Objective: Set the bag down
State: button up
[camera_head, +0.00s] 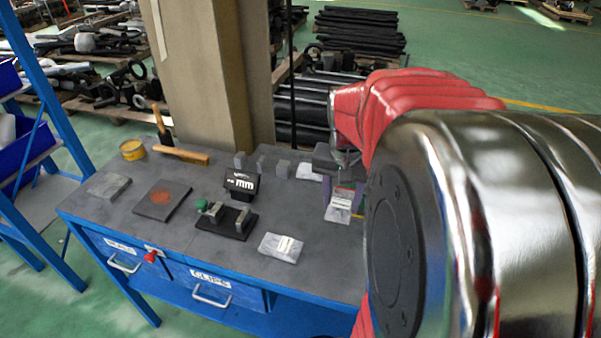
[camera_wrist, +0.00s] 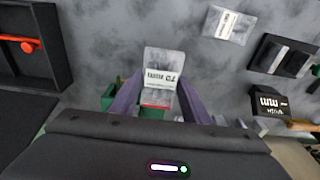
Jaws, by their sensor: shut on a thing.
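A small clear-grey bag with a white printed label (camera_head: 340,207) is between the purple fingers of my gripper (camera_head: 344,193), over the right part of the workbench. In the wrist view the bag (camera_wrist: 164,64) sticks out beyond the fingertips of my gripper (camera_wrist: 158,88), its label facing the camera. My gripper is shut on the bag. I cannot tell whether its lower edge touches the bench. A second, similar bag (camera_head: 281,248) lies flat near the bench's front edge; it also shows in the wrist view (camera_wrist: 229,24).
The grey bench top (camera_head: 310,220) has free room between the two bags. A black fixture (camera_head: 226,220), a black "mm" block (camera_head: 241,182), a rusty plate (camera_head: 161,200), a hammer (camera_head: 182,155) and a yellow tin (camera_head: 132,149) stand left. A black tray (camera_wrist: 30,75) holds a red-handled item.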

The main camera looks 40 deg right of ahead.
jog(key=shift+w, duration=0.1)
dwell(0.3)
jog(key=shift+w+a, duration=0.1)
jog(key=shift+w, duration=0.15)
jog(key=w+a+n+y, duration=0.1)
jog(key=w+a+n, duration=0.9)
jog(key=w+a, duration=1.3)
jog(key=shift+w+a+r+t, duration=0.2)
jog(key=shift+w+r+t, duration=0.1)
jog(key=shift+w, duration=0.7)
